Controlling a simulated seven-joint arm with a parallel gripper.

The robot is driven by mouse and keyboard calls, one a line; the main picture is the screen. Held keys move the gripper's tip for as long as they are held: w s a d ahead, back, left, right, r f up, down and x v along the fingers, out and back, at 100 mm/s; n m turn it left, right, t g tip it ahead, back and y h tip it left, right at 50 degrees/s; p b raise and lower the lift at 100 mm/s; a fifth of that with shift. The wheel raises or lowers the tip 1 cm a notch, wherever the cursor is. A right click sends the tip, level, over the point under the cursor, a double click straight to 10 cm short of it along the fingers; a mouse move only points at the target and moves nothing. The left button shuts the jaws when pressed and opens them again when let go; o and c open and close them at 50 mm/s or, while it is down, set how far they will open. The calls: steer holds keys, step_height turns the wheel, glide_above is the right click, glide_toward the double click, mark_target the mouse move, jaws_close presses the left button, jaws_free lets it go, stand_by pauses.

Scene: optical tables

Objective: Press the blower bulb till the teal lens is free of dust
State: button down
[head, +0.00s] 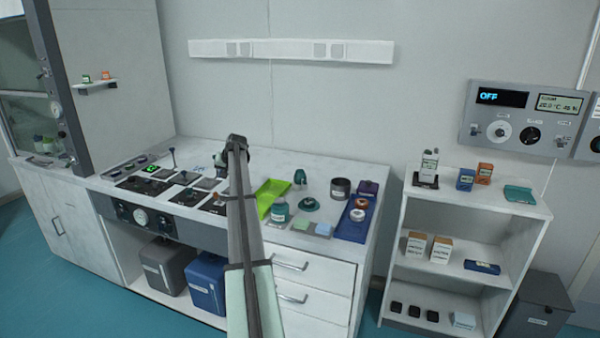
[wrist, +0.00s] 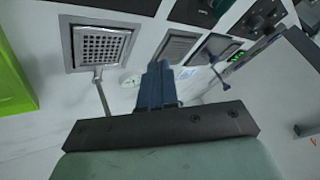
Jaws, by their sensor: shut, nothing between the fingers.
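My gripper (wrist: 158,72) is shut and empty in the wrist view, its blue fingers together above the white worktop. In the head view my arm crosses the bench and hides part of it; the fingertips cannot be made out there. A dark teal rounded piece (head: 299,176), perhaps the blower bulb, stands at the back of the bench, right of my arm. A low teal round piece (head: 308,204), perhaps the lens, lies in front of it. Both are apart from my gripper. Dust is too small to tell.
A green tray (head: 265,206) lies just right of my arm; a teal jar (head: 280,210) stands by it. A blue tray (head: 352,228) holds round pieces at the right. A metal grate (wrist: 100,45) and control panels (head: 145,185) are set in the bench. A shelf (head: 415,209) stands farther right.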

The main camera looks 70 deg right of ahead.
steer(key=s+d+r+m, duration=0.1)
steer(key=s+d+r, duration=0.4)
steer(key=s+d, duration=0.7)
step_height(320, 180, up, 6)
steer(key=m+t+h, duration=0.1)
glide_above(299, 170)
steer(key=s, duration=0.2)
steer(key=shift+w+a+f, duration=0.2)
steer(key=shift+w, duration=0.05)
steer(key=shift+f, duration=0.2)
steer(key=shift+f, duration=4.2)
steer(key=shift+f, duration=1.35)
steer(key=shift+r, duration=1.35)
